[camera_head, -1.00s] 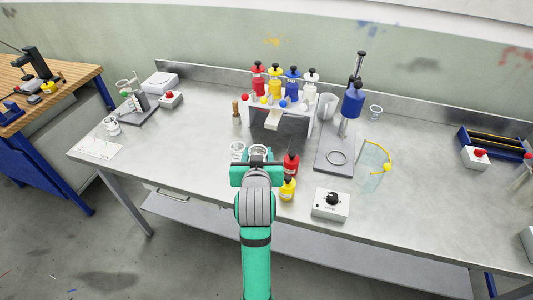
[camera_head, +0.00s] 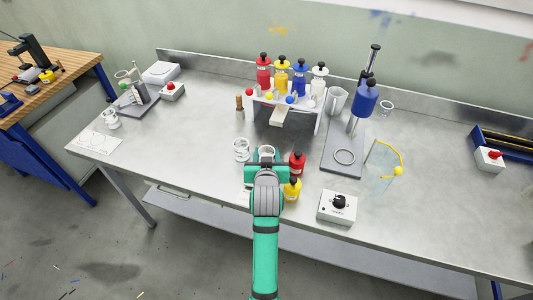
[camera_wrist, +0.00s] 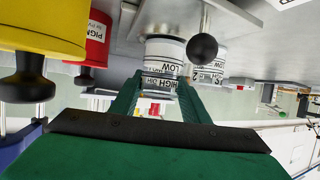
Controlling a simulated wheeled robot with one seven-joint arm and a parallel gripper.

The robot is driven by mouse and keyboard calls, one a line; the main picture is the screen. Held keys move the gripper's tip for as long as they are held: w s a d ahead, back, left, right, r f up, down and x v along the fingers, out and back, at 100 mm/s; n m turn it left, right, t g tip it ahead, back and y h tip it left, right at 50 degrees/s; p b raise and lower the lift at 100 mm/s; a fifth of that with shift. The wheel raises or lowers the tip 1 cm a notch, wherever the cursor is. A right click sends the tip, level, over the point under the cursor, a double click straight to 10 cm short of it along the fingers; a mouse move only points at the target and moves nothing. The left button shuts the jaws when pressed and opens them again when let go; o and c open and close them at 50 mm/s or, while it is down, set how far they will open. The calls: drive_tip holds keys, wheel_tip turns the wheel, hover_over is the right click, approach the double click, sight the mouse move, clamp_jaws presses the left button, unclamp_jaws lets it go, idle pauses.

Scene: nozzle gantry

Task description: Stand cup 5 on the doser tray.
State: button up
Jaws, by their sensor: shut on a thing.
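My gripper (camera_head: 266,161) is at the front middle of the bench, fingers pointing away from me. It is shut on a white cup (camera_head: 267,152) with dark print. The same cup shows between the green fingers in the wrist view (camera_wrist: 163,58), with LOW and HIGH marks; its number is not readable. A second white cup (camera_head: 241,150) stands apart to its left. The grey base plate (camera_head: 342,168) under the blue bottle (camera_head: 366,97) carries a ring and lies to the right. A small pale shelf (camera_head: 281,116) juts from the white nozzle gantry (camera_head: 319,120). No label shows which is the doser tray.
A red bottle (camera_head: 297,163) and a yellow bottle (camera_head: 292,189) stand close right of my gripper. A control box (camera_head: 337,207) and a yellow-edged clear shield (camera_head: 384,160) are farther right. A marked white card (camera_head: 94,142) lies far left. Bench between card and cups is clear.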

drive_tip(key=shift+f, duration=0.15)
drive_tip(key=shift+f, duration=0.1)
drive_tip(key=o, duration=1.1)
drive_tip(key=shift+s, duration=0.1)
drive_tip(key=shift+s+r, duration=0.1)
drive_tip(key=shift+r, duration=0.1)
drive_tip(key=v, duration=1.1)
drive_tip(key=shift+s+r, duration=0.2)
drive_tip(key=shift+s, duration=0.15)
